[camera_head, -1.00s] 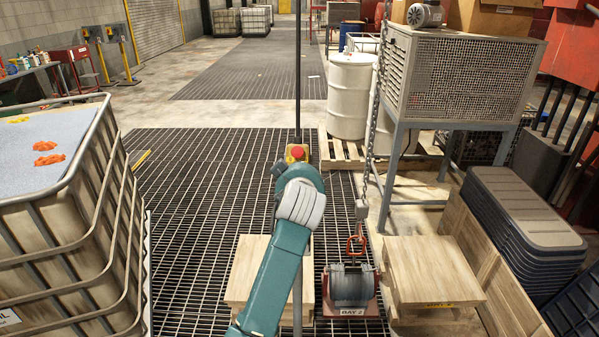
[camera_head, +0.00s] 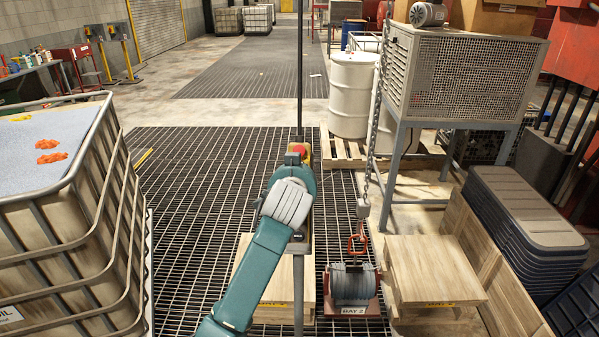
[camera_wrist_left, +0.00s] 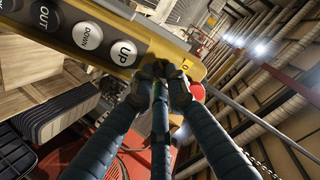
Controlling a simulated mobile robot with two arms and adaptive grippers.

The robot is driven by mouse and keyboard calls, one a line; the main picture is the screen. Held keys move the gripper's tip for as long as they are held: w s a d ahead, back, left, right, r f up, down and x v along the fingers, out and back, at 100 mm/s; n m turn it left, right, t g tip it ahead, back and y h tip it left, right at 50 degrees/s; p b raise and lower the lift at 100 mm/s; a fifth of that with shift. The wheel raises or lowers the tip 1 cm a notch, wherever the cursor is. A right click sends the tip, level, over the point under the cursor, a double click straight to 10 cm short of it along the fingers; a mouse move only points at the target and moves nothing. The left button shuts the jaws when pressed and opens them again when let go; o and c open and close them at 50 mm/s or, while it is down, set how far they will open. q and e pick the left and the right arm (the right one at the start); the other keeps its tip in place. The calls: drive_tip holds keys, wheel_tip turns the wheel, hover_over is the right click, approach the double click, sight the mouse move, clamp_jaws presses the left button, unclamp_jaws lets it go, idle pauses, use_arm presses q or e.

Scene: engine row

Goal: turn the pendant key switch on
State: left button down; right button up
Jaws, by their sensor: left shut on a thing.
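The yellow pendant (camera_head: 307,155) hangs at the middle of the head view, with a red stop button (camera_head: 299,149) near its top. My teal left arm covers much of it. My left gripper (camera_wrist_left: 162,72) is shut at the pendant, between the UP button and the red stop button (camera_wrist_left: 197,92). Its fingertips close on the key, which they hide. The key's angle cannot be seen. My right gripper is not in view.
A chain hook (camera_head: 361,210) hangs right of the pendant, above a motor-like load (camera_head: 352,285) marked BAY 2. A caged tank (camera_head: 80,240) stands at left. Wooden blocks (camera_head: 432,268) and stacked dark lids (camera_head: 525,205) lie at right. Grating at left of the pendant is clear.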

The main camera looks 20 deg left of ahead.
use_arm(q)
drive_tip(key=shift+a+m, duration=0.1)
drive_tip(key=shift+m, duration=0.2)
drive_tip(key=c, duration=2)
unclamp_jaws()
drive_tip(key=shift+c, duration=0.2)
drive_tip(key=shift+o, duration=0.2)
drive_tip(key=shift+w, duration=0.1)
drive_tip(key=shift+f, duration=0.1)
drive_tip(key=v, duration=1.2)
drive_tip(key=shift+a, duration=0.1)
